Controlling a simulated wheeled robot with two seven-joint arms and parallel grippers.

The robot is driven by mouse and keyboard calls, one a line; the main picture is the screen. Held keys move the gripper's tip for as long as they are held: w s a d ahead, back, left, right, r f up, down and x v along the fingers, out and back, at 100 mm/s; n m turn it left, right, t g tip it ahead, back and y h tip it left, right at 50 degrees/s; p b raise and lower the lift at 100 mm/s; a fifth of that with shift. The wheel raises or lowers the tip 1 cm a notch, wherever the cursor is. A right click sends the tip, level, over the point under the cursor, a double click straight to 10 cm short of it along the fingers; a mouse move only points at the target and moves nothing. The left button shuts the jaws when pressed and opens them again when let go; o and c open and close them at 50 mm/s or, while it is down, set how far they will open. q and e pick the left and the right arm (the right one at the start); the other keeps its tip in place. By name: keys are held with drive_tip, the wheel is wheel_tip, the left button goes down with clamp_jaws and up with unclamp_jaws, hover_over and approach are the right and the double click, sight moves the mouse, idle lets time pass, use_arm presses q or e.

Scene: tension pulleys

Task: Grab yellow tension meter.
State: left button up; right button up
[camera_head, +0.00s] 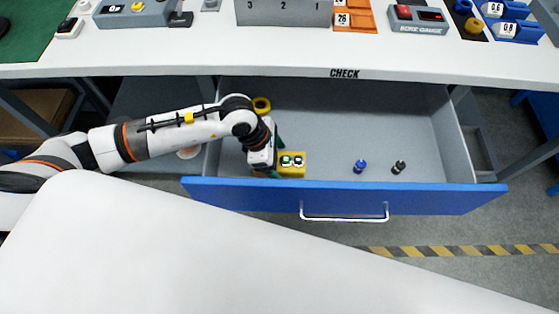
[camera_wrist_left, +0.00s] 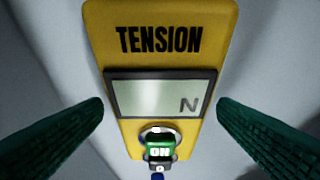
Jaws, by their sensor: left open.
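The yellow tension meter (camera_head: 293,171) lies in the open drawer near its front wall, on the left side. In the left wrist view the meter (camera_wrist_left: 159,68) fills the middle, with the word TENSION, a grey screen showing N and a green ON button. My left gripper (camera_wrist_left: 160,118) is open, with one green finger on each side of the meter and visible gaps to it. In the head view the left gripper (camera_head: 273,160) reaches down into the drawer and covers part of the meter. My right gripper is not in view.
The drawer (camera_head: 340,196) has a blue front with a silver handle (camera_head: 343,218). A yellow ring (camera_head: 262,105) lies at its back left. A blue piece (camera_head: 360,167) and a dark piece (camera_head: 399,167) stand to the right. The white tabletop (camera_head: 200,62) overhangs the back.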

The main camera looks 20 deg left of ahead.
use_arm(q)
drive_tip(key=shift+c, duration=0.3)
drive_tip(key=c, duration=1.2)
drive_tip(key=shift+c, duration=0.2)
drive_tip(key=shift+r, duration=0.15)
